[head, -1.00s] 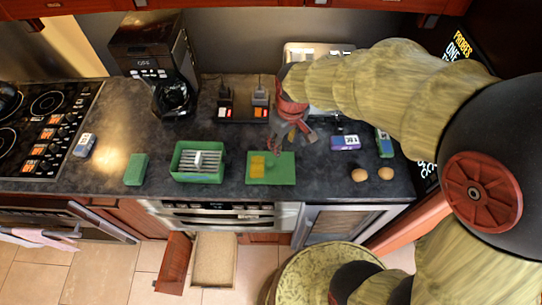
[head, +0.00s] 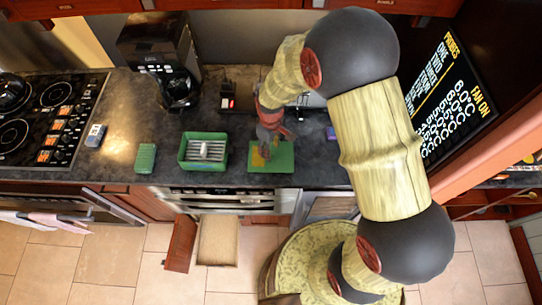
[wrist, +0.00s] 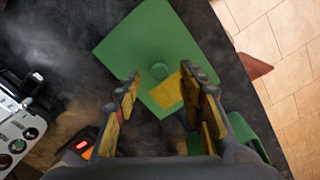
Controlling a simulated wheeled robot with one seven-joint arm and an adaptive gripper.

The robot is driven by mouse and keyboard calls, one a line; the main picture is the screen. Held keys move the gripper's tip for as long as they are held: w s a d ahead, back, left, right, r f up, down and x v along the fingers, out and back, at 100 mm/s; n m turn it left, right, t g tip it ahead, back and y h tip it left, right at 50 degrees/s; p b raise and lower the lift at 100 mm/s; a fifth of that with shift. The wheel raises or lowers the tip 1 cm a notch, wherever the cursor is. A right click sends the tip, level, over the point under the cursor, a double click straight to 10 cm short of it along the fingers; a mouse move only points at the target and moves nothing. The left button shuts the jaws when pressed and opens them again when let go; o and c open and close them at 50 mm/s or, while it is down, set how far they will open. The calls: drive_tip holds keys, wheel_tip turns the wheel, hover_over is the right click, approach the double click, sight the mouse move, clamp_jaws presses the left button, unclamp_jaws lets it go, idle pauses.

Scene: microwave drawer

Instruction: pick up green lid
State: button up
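The green lid (head: 285,162) lies flat on the dark counter, right of the green container. I cannot tell whether the fingers touch the lid.
The green container (head: 203,151) holds a grey ribbed thing. A green block (head: 146,158) lies left of it, and a coffee maker (head: 160,65) stands behind. An open drawer (head: 217,240) juts out below the counter. Bare counter lies around the lid.

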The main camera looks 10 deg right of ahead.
drive_tip(key=shift+f, duration=1.3)
drive_tip(key=c, duration=0.3)
clamp_jaws()
drive_tip(key=shift+w, duration=0.1)
